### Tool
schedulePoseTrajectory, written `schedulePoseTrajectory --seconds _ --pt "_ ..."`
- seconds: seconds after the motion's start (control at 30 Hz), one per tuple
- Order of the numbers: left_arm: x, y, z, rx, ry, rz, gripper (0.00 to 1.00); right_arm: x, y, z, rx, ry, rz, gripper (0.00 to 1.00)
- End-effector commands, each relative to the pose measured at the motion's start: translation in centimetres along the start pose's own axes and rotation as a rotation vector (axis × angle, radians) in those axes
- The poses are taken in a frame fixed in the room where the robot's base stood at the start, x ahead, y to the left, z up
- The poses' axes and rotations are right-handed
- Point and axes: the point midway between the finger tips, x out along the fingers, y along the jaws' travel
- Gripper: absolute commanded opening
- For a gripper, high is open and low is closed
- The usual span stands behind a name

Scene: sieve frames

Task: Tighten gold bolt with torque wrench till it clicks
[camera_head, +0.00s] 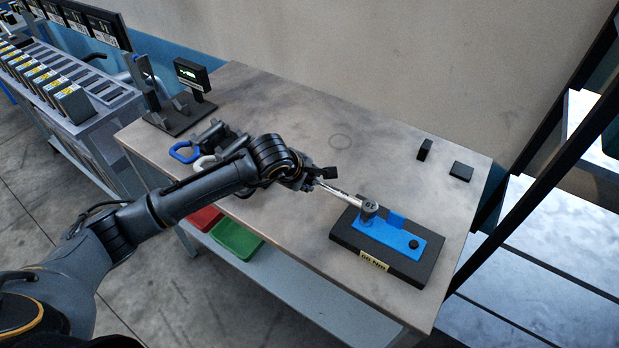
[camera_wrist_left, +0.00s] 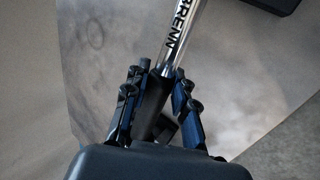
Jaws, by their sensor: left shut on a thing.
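My left gripper (camera_head: 309,179) is shut on the dark handle of the torque wrench (camera_head: 340,192). In the left wrist view the gripper (camera_wrist_left: 158,98) has its fingers on both sides of the handle, and the wrench's silver shaft (camera_wrist_left: 186,40) with dark lettering runs up out of the picture. In the head view the wrench head (camera_head: 369,206) sits over the blue plate (camera_head: 400,238) on a black block (camera_head: 345,236) with a yellow label. The gold bolt is not visible; whether it is under the wrench head I cannot tell. My right gripper is not in view.
Two small black blocks (camera_head: 461,171) lie at the table's (camera_head: 300,130) back right. Grey tools with blue and white rings (camera_head: 184,152) and a small display (camera_head: 192,75) stand at the left. A black-framed shelf (camera_head: 540,240) is close on the right. The table's middle is clear.

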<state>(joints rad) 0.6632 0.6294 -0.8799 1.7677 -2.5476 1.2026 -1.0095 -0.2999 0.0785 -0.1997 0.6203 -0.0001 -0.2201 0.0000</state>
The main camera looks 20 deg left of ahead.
Motion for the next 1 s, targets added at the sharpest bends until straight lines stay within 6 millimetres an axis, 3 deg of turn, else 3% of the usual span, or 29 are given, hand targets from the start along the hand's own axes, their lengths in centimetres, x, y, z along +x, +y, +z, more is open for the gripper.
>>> schedulePoseTrajectory --seconds 1.0 --pt "0.7 1.3 0.1 0.074 -0.050 0.002 0.00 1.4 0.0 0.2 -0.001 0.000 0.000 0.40"
